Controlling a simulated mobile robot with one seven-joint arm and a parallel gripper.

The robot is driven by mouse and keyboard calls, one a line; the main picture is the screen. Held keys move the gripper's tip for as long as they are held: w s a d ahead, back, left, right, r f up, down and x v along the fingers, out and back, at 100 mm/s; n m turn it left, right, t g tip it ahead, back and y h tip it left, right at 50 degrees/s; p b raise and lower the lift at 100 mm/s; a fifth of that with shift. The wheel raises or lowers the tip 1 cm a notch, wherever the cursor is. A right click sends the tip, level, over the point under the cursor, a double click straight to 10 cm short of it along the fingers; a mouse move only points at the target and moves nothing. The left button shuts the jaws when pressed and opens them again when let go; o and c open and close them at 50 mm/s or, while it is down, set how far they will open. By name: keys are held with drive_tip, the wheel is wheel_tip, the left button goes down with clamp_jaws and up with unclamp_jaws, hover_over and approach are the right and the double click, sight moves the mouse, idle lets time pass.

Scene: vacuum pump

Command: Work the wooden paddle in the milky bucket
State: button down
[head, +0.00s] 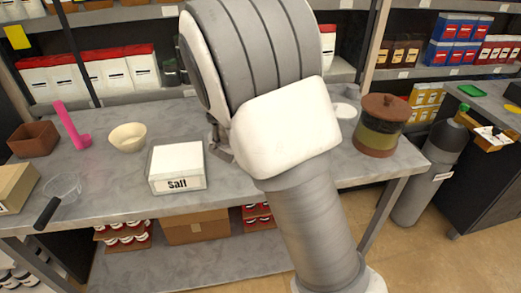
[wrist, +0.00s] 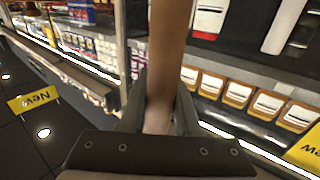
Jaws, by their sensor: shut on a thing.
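My gripper (wrist: 161,100) shows at the bottom of the wrist view, its two dark fingers closed on a brown wooden shaft. This shaft, which looks like the handle of the wooden paddle (wrist: 172,45), runs up out of the top of the picture. The paddle's far end is out of view. In the head view my arm covers the middle of the bench and hides most of my gripper and the paddle. I cannot make out the milky bucket in either view; it may be behind my arm.
A white salt box (head: 177,167) stands on the grey bench (head: 110,195) left of my arm. A cream bowl (head: 128,138), pink ladle (head: 70,125) and brown container (head: 33,139) lie farther left. A layered jar (head: 379,127) stands right. A grey cylinder (head: 428,175) stands beyond the bench end.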

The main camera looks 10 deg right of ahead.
drive_tip(key=shift+w+d, duration=0.1)
drive_tip(key=x, duration=0.4)
drive_tip(key=shift+s+d+b, duration=0.25)
drive_tip(key=shift+d+b, duration=0.05)
drive_tip(key=shift+b, duration=0.1)
drive_tip(key=shift+w+a+p, duration=0.55)
drive_tip(key=shift+w+a, duration=0.95)
drive_tip(key=shift+a, duration=0.05)
